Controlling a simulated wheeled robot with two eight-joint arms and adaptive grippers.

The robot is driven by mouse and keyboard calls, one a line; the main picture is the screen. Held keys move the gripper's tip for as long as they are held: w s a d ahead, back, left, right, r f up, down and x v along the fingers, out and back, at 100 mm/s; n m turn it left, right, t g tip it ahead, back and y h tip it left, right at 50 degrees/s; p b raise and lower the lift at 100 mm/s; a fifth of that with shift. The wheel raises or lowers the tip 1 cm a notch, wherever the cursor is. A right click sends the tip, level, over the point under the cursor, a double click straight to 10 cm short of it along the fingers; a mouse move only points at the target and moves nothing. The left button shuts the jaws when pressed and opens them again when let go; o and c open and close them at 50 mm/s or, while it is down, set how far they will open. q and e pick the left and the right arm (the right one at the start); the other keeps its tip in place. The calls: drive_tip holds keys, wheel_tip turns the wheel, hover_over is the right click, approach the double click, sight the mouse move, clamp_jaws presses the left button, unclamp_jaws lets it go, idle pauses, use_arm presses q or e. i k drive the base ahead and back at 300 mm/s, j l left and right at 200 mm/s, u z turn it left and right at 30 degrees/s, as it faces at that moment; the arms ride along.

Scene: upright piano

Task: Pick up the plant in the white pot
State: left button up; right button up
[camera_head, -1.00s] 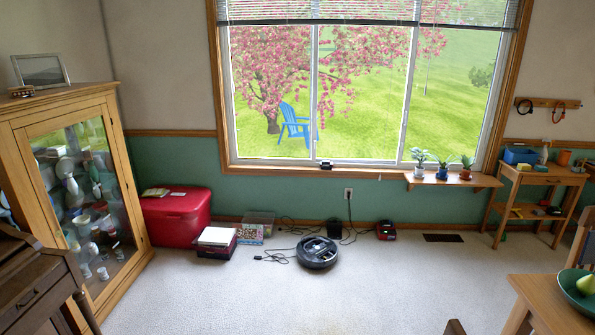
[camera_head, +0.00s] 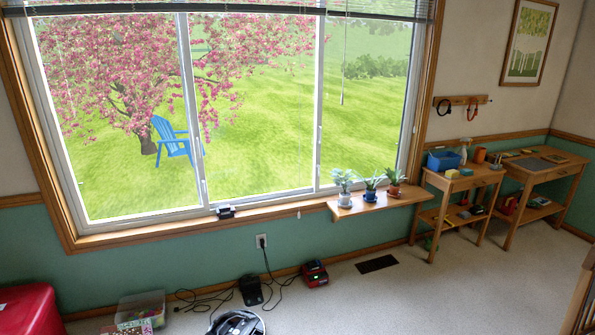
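The plant in the white pot (camera_head: 343,187) stands upright on a small wooden shelf (camera_head: 378,207) below the right part of the window. It is the leftmost of three potted plants there. To its right are a plant in a blue pot (camera_head: 371,188) and a plant in a reddish-brown pot (camera_head: 394,182). Neither of my grippers shows in the head view.
A robot vacuum (camera_head: 236,323) lies on the carpet at the bottom, near cables, a black box (camera_head: 251,290) and a red device (camera_head: 315,273). A wooden side table (camera_head: 462,180) stands right of the shelf.

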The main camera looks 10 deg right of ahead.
sight(345, 196)
drive_tip(key=i+l+z, duration=0.25)
drive_tip(key=i+z, duration=0.15)
drive_tip(key=i, duration=0.2)
drive_tip(key=i+z, duration=0.35)
drive_tip(key=i, duration=0.3)
drive_tip(key=i+j+z, duration=0.1)
drive_tip(key=i+z, duration=0.3)
drive_tip(key=i, duration=0.25)
drive_tip(key=i+u, duration=0.45)
drive_tip(key=i, duration=1.7)
drive_tip(key=j, duration=0.1)
